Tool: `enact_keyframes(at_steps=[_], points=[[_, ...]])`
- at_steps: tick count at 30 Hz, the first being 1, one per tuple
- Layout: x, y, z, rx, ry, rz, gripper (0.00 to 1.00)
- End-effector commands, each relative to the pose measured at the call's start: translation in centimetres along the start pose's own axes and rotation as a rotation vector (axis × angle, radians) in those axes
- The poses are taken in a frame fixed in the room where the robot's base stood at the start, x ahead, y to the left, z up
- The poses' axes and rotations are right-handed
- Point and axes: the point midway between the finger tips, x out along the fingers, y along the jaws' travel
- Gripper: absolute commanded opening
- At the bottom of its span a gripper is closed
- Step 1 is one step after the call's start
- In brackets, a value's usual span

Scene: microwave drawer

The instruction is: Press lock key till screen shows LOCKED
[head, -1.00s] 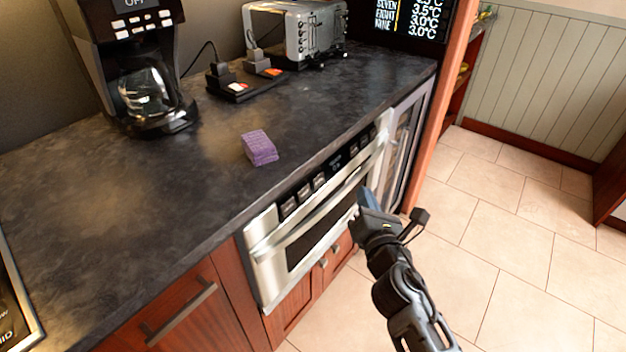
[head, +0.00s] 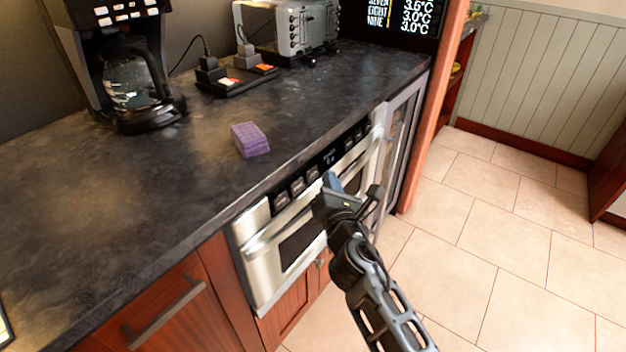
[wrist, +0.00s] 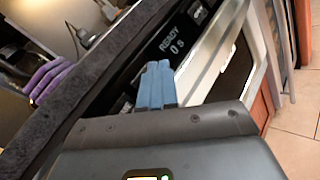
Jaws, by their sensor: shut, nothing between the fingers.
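The microwave drawer (head: 262,268) is a stainless unit set under the dark counter, with a black control strip along its top. Its screen (head: 329,157) sits mid-strip, with dark keys on both sides. In the wrist view the screen (wrist: 172,42) reads READY and 0 s. My gripper (head: 329,180) is shut and empty, its blue fingertips just in front of the strip, below the screen. The fingertips (wrist: 156,72) also show in the wrist view, close to the panel; I cannot tell whether they touch it. Key labels are too small to read, and my gripper hides part of the strip.
A purple sponge-like block (head: 250,139) lies on the counter (head: 120,190) above the drawer. A coffee maker (head: 130,80) and a toaster (head: 290,30) stand at the back. The drawer handle (head: 285,222) juts out below the strip. The tiled floor at right is clear.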

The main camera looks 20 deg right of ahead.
Motion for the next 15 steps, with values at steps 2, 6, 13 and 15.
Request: enact_keyframes(at_steps=[2,6,13,15], points=[[0.38,0.24,-0.40,0.000,0.000,0.001,0.00],[0.71,0.53,-0.55,0.000,0.000,0.000,0.00],[0.75,0.60,-0.54,0.000,0.000,0.000,0.00],[0.75,0.60,-0.55,0.000,0.000,0.000,0.00]])
